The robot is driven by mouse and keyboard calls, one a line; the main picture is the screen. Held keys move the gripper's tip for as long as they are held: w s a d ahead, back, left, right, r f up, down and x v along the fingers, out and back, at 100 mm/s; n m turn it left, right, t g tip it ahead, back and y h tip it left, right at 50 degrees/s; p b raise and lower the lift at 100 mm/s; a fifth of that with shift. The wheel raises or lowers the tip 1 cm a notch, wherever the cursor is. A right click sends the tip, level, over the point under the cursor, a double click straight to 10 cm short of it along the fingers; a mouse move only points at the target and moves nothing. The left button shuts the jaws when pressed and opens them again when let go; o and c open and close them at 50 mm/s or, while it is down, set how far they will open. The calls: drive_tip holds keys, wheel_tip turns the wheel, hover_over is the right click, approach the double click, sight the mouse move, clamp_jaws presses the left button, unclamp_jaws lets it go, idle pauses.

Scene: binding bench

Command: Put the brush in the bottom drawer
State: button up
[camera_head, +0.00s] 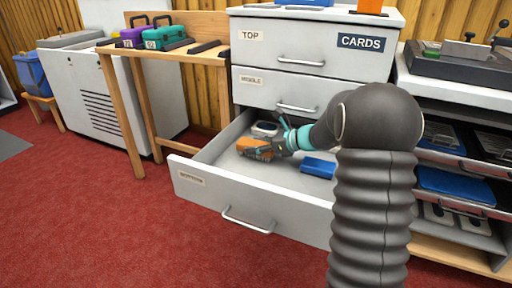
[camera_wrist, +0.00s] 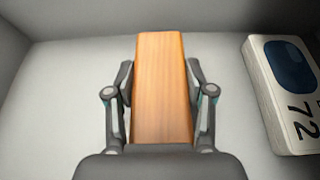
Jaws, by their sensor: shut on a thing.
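The bottom drawer (camera_head: 250,205) is pulled open, and its front carries a label and a bar handle. My gripper (camera_head: 268,149) is inside the drawer's outline, shut on the brush (camera_head: 252,146), which shows as an orange-brown wooden piece. In the wrist view my gripper (camera_wrist: 160,80) has one finger on each side of the brush (camera_wrist: 162,85), whose flat wooden face is towards the camera. Its bristles are hidden. The drawer floor (camera_wrist: 75,95) lies around it. I cannot tell whether the brush touches the floor.
A white box marked 72 (camera_wrist: 282,90) lies beside the brush in the drawer; a blue block (camera_head: 318,168) is further right. The middle drawer (camera_head: 275,97) and top drawer (camera_head: 280,58) are shut above. A wooden bench (camera_head: 215,60) stands to the left.

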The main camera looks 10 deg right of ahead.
drive_tip(key=shift+f, duration=0.15)
drive_tip(key=o, duration=1.2)
drive_tip(key=shift+o, duration=0.2)
drive_tip(key=shift+r, duration=0.25)
drive_tip(key=p+v, duration=0.1)
drive_tip(key=v, duration=1.1)
